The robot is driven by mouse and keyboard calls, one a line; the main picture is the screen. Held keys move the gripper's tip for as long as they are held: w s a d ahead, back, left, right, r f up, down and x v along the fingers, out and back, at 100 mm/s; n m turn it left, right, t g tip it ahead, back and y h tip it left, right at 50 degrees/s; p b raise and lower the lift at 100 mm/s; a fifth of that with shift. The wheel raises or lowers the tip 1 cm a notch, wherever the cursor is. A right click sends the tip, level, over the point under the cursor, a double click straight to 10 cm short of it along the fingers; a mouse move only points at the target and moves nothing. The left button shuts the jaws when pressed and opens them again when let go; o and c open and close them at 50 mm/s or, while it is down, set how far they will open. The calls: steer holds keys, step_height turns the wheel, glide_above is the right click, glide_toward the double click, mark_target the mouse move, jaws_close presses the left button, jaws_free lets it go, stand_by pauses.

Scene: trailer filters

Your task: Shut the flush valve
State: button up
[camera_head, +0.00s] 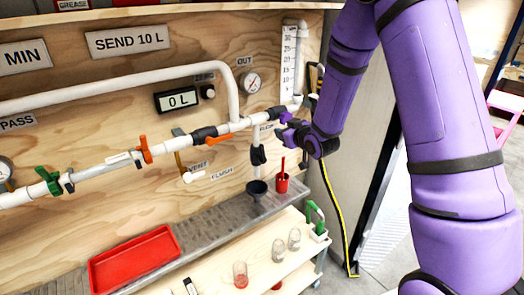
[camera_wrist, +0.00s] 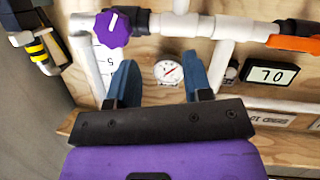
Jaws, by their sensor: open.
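The FLUSH label (camera_head: 222,173) is on the plywood panel below the main white pipe. A white lever (camera_head: 193,176) sits left of it, below the VENT label (camera_head: 198,166). A black fitting (camera_head: 258,155) is on the short vertical pipe to its right, above a dark funnel (camera_head: 257,188). I cannot tell which part is the flush valve, nor whether it is open. My gripper (camera_head: 290,138) is near the pipe's right end, right of these parts. In the wrist view my gripper (camera_wrist: 161,60) is open, with nothing between its blue fingers.
A purple knob (camera_wrist: 113,28) is close to my fingers, near the FLOW label (camera_head: 266,127). An orange handle (camera_head: 220,139), a gauge (camera_head: 250,82) and a 0 L display (camera_head: 178,100) are nearby. A red cup (camera_head: 282,182) and a red tray (camera_head: 134,258) are below.

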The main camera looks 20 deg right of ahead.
mark_target(263, 150)
step_height(263, 150, down, 12)
steer(key=a+n+t+y, duration=0.1)
steer(key=a+t+y, duration=0.1)
steer(key=y, duration=0.1)
steer(key=x, duration=1)
steer(key=shift+s, duration=0.1)
jaws_close()
